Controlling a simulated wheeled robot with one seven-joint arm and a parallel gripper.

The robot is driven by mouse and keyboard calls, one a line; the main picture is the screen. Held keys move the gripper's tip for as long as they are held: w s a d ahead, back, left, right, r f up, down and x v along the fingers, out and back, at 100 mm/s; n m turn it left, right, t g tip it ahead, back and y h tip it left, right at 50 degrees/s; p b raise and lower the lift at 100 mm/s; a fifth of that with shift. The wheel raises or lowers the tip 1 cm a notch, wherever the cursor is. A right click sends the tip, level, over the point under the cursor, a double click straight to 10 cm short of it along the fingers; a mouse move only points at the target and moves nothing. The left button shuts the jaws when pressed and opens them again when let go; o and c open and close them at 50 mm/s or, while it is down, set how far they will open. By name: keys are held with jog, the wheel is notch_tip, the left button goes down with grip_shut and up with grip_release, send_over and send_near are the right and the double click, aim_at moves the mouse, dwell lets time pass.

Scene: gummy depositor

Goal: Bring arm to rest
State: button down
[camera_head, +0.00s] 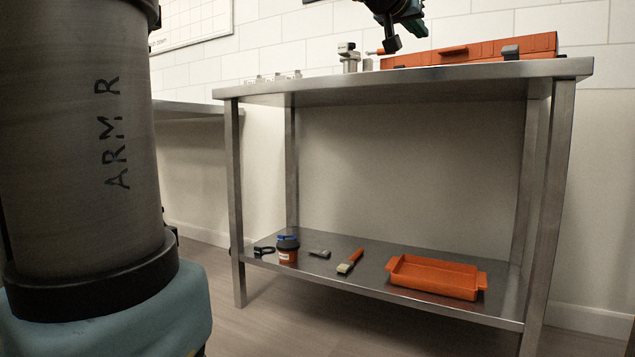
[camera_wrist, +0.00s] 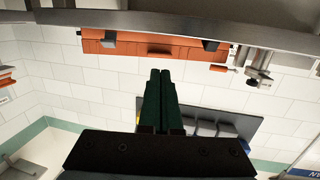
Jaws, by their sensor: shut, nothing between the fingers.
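My gripper (camera_head: 391,44) hangs at the top of the head view, in front of the tiled wall and around the level of the steel table's top (camera_head: 330,91). In the wrist view its two dark green fingers (camera_wrist: 161,73) lie side by side, shut and empty.
A metal fitting (camera_head: 349,57) and small metal parts (camera_head: 272,76) stand on the tabletop. The lower shelf (camera_head: 340,287) holds an orange tray (camera_head: 436,277), a brush (camera_head: 350,262) and a dark-lidded jar (camera_head: 287,250). A dark panel (camera_wrist: 207,121) is on the wall.

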jog(key=w+a+f+n+g+y+p, duration=0.1)
jog(key=a+f+n+g+y+p, duration=0.15)
jog(key=a+f+p, duration=0.6)
jog(key=w+a+f+n+g+y+p, duration=0.1)
jog(key=a+f+g+y, duration=0.2)
jog(key=f, duration=1.1)
jog(key=s+a+f+n+g+y+p, duration=0.3)
jog(key=s+a+f+g+y+p, duration=0.35)
jog(key=s+a+f, duration=1.1)
notch_tip(320, 180, up, 40)
jog(key=d+h+p, duration=0.1)
jog(key=d+p, duration=0.1)
jog(key=p, duration=3.6)
jog(key=shift+f+h+p, duration=0.25)
jog(key=shift+h+p, duration=0.05)
jog(key=shift+p, duration=0.1)
